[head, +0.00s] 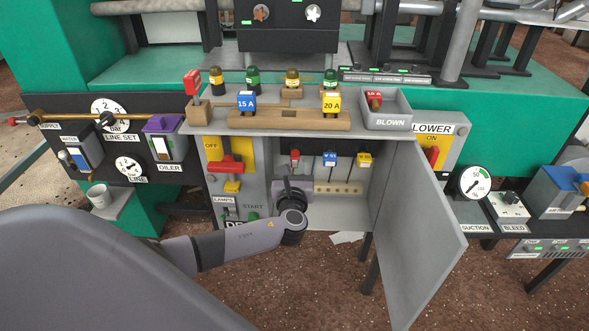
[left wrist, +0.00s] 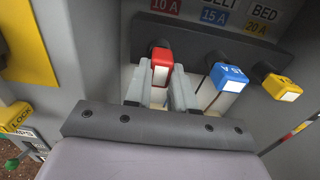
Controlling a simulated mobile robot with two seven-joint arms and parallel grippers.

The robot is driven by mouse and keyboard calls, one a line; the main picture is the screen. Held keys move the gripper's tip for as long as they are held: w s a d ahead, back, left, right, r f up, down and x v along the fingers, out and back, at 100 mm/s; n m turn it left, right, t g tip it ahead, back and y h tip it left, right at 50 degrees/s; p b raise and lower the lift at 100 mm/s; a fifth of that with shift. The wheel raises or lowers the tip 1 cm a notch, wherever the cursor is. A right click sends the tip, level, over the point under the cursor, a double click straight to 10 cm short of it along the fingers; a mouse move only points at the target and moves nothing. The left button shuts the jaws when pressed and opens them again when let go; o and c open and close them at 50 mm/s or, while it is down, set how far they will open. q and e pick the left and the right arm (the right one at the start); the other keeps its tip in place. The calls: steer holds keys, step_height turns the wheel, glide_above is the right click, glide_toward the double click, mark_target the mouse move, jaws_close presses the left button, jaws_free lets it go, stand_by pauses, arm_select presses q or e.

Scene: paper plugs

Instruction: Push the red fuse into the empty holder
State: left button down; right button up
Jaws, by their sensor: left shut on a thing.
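The red fuse (left wrist: 161,66) is between the fingers of my left gripper (left wrist: 161,88) in the left wrist view. The gripper is shut on it. The fuse is up against the dark holder strip under the 10 A label (left wrist: 166,6); I cannot tell how deep it sits. In the head view the red fuse (head: 295,155) is at the left of the fuse row inside the open cabinet, with my left gripper (head: 294,172) just below it. The holder's opening is hidden behind the fuse. My right gripper is not in view.
A blue fuse (left wrist: 229,77) and a yellow fuse (left wrist: 282,87) sit to the right in the same strip. The cabinet door (head: 420,230) stands open at the right. A grey BLOWN tray (head: 388,122) with a red fuse (head: 374,100) is on the shelf above.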

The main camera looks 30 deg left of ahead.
mark_target(295, 164)
arm_select(q)
steer(key=shift+w+a, duration=0.1)
steer(key=shift+w, duration=0.05)
steer(key=c, duration=0.9)
jaws_free()
steer(key=shift+o, duration=0.2)
steer(key=shift+p+v, duration=1.15)
steer(key=shift+v, duration=0.65)
steer(key=shift+p+v, duration=0.5)
steer(key=shift+v, duration=0.5)
